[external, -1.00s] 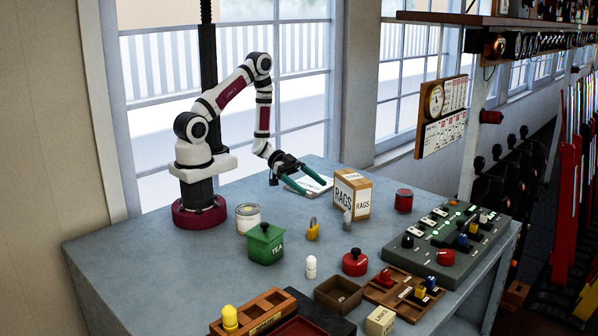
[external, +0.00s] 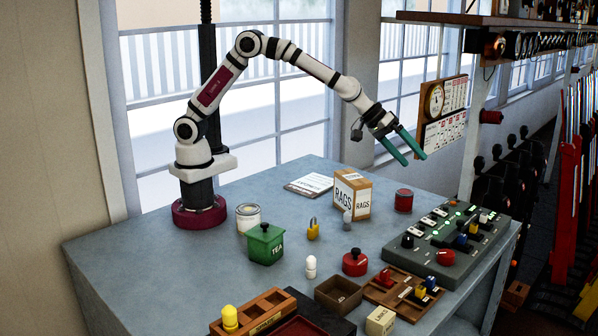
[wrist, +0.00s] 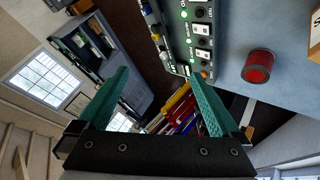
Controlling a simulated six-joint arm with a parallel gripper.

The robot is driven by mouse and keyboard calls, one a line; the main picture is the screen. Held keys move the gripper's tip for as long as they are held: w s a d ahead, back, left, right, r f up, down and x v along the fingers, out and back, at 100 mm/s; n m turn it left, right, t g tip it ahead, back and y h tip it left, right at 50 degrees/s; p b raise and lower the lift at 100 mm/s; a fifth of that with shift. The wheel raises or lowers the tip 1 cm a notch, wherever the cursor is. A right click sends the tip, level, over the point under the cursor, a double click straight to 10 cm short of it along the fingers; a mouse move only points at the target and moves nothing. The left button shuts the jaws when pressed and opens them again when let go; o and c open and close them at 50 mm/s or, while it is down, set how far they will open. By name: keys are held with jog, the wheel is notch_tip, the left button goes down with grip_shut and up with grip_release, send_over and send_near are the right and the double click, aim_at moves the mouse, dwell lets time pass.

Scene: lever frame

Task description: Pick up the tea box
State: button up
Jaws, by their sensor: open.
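The tea box (external: 265,244) is a green box with a dark knob on its lid and the word TEA on its front. It stands upright on the blue-grey table, left of the middle, in the external view. My gripper (external: 415,154) is open and empty, raised high above the right part of the table, far to the right of the tea box. In the wrist view my gripper (wrist: 165,95) shows two green fingers spread apart with nothing between them. The tea box is not in the wrist view.
A pale tin (external: 248,217) stands just behind the tea box, and a brass padlock (external: 313,229) to its right. A RAGS carton (external: 352,194), a red can (external: 403,201) and a switch panel (external: 448,240) are further right. Wooden trays (external: 262,315) line the front.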

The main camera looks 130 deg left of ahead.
jog(key=s+d+f+n+g+h, duration=0.25)
jog(key=s+d+f+h, duration=0.25)
jog(key=f, duration=0.4)
jog(key=n+g+h, duration=0.3)
jog(key=h, duration=1)
send_near(257, 256)
jog(key=x, duration=0.6)
jog(key=shift+f, duration=0.15)
jog(key=c, duration=1.4)
